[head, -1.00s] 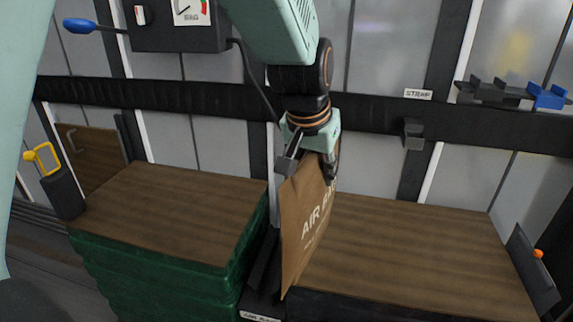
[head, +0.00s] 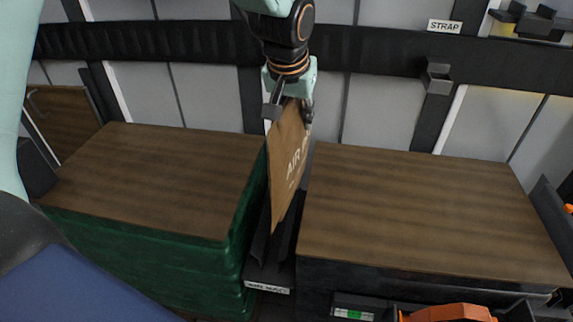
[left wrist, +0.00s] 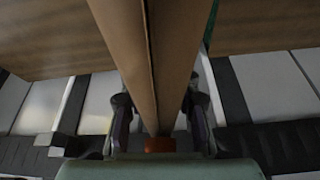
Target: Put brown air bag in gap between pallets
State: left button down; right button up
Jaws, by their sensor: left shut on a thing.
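The brown air bag (head: 287,165) hangs upright, edge-on, with white lettering on its right face. My left gripper (head: 291,112) is shut on its top edge. In the left wrist view the bag (left wrist: 147,60) runs away between the two fingers (left wrist: 160,122). The bag is over the dark gap (head: 270,252) between the left pallet (head: 150,180), with green-wrapped sides, and the right pallet (head: 420,205), with black sides. Its lower part reaches down into the gap's mouth between the pallet tops; I cannot tell whether it touches either side. My right gripper is not in view.
A black rail (head: 160,42) crosses the wall behind the pallets, with a grey bracket (head: 436,77) and a STRAP label (head: 444,26). A labelled plate (head: 268,288) sits low at the gap's front. An orange part (head: 447,313) shows at the bottom edge. Both pallet tops are clear.

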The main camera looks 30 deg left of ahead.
pick_arm(q)
jog(key=w+a+f+n+b, duration=0.1)
jog(key=a+f+b, duration=0.2)
jog(key=f+b, duration=0.5)
jog(key=w+a+f+b, duration=0.2)
jog(key=f+b, duration=0.5)
jog(key=f, duration=0.9)
jog(key=shift+a+n+y+b, duration=0.3)
jog(key=shift+a+n+b, duration=0.1)
jog(key=shift+a, duration=0.15)
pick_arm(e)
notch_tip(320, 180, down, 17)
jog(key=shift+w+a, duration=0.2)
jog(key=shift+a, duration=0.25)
